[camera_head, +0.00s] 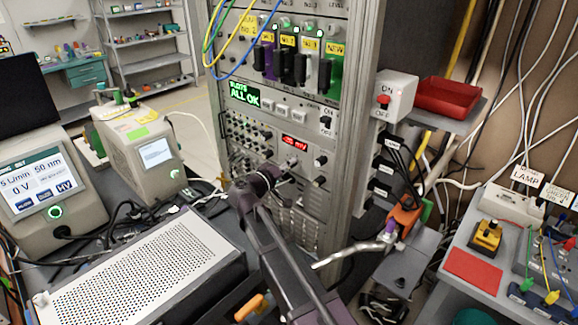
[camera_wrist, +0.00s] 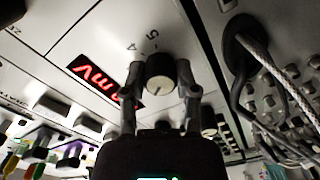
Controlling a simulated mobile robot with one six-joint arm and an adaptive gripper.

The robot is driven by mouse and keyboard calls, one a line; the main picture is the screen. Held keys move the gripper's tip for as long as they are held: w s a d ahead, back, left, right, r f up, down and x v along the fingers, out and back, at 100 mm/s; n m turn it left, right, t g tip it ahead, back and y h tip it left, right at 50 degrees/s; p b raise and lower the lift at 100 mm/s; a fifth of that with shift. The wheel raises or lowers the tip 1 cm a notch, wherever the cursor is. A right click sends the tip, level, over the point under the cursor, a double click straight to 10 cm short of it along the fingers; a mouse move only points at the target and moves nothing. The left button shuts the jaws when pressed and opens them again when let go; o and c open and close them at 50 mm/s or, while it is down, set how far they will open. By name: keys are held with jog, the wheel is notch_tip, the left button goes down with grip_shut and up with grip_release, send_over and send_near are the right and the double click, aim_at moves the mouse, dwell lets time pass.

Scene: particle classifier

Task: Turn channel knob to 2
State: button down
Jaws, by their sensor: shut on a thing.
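The channel knob (camera_wrist: 160,72) is a small round light-grey knob on a pale panel in the wrist view. The marks "4" and "5" show on the panel above it. A short dark line on its face runs toward the bottom of the picture; I cannot tell which number is set. My gripper (camera_wrist: 160,80) has one finger on each side of the knob and is shut on it. In the head view my gripper (camera_head: 288,164) is at the rack's front panel, below a red display (camera_head: 295,142); the knob is hard to make out there.
The red display (camera_wrist: 105,82) is beside the knob in the wrist view. A dark connector with a braided cable (camera_wrist: 245,45) is on the other side. In the head view, a perforated grey box (camera_head: 140,270) stands left of my arm, and an orange-handled tool (camera_head: 405,215) is to the right.

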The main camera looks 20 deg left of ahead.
jog(key=shift+d+m, duration=0.1)
jog(key=shift+m, duration=1)
jog(key=shift+c, duration=1.8)
grip_release()
jog(key=shift+w, duration=0.1)
jog(key=v, duration=1.2)
jog(key=shift+f, duration=0.1)
